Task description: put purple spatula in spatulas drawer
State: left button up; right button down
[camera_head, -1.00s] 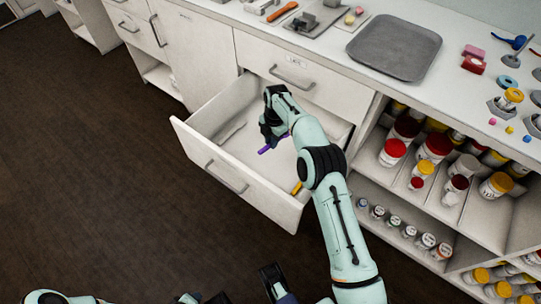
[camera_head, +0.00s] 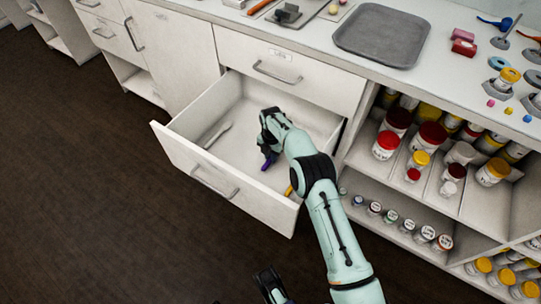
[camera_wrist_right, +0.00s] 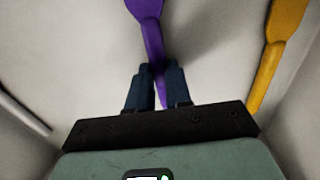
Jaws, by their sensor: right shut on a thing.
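The purple spatula (camera_head: 268,163) is inside the open drawer (camera_head: 205,165), mostly hidden under my right gripper (camera_head: 266,152) in the head view. In the right wrist view the purple spatula (camera_wrist_right: 150,35) runs up between the fingers of my right gripper (camera_wrist_right: 156,72), which are shut on its handle. The drawer floor is close below it; I cannot tell whether the spatula touches it. A dark part of what seems to be my left gripper (camera_head: 270,285) shows at the bottom edge, and its jaw state is unclear.
A white spatula (camera_head: 217,134) lies at the drawer's left, and a yellow one (camera_head: 289,190) lies near its right side. Open shelves with jars (camera_head: 430,135) stand to the right. The counter above holds a grey tray (camera_head: 390,35).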

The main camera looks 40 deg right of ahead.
pick_arm(q)
jog(key=shift+s+f, duration=0.1)
pick_arm(e)
jog(key=shift+f, duration=0.1)
jog(key=c, duration=1)
grip_release()
jog(key=shift+c, duration=0.2)
pick_arm(q)
jog(key=shift+s, duration=0.1)
pick_arm(e)
jog(key=shift+r, duration=0.4)
pick_arm(q)
jog(key=shift+t, duration=0.7)
jog(key=w+r, duration=0.1)
jog(key=w+r+p, duration=0.2)
jog(key=w, duration=0.1)
jog(key=shift+d+r, duration=0.25)
jog(key=shift+r, duration=0.15)
pick_arm(e)
notch_tip(320, 180, up, 11)
jog(key=shift+r, duration=0.2)
